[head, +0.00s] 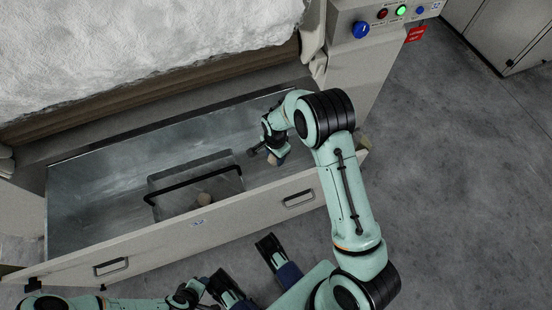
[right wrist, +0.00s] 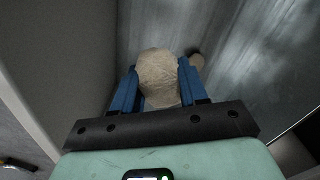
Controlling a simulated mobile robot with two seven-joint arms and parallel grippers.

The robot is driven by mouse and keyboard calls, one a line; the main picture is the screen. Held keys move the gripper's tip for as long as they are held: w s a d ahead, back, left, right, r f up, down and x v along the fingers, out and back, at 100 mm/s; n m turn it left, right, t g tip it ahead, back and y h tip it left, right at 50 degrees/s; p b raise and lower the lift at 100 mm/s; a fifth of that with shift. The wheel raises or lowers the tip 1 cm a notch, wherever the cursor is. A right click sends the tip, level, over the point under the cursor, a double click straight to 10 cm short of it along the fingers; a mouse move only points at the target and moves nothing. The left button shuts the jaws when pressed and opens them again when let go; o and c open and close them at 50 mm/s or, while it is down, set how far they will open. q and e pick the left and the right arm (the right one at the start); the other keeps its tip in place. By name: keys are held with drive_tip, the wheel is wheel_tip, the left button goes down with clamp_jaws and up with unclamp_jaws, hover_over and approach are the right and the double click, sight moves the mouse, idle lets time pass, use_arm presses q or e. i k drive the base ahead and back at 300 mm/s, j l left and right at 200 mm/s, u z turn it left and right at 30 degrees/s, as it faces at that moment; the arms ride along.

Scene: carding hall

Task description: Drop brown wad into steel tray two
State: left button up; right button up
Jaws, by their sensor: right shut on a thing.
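My right gripper (head: 268,153) is shut on a pale brown wad (head: 273,160), held over the right part of the open steel-lined drawer (head: 95,190). In the right wrist view the wad (right wrist: 160,78) sits between the two blue fingers.
The drawer front (head: 240,205) has two handles and a small label. White fibre (head: 130,40) fills the machine above the drawer. A control panel (head: 380,18) with coloured buttons and a red tag (head: 416,33) stands at the upper right. Grey floor (head: 450,170) is clear on the right.

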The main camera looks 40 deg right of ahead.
sight(202, 183)
drive_tip(key=j+u, duration=0.35)
drive_tip(key=i+j+u, duration=0.15)
drive_tip(key=u, duration=0.25)
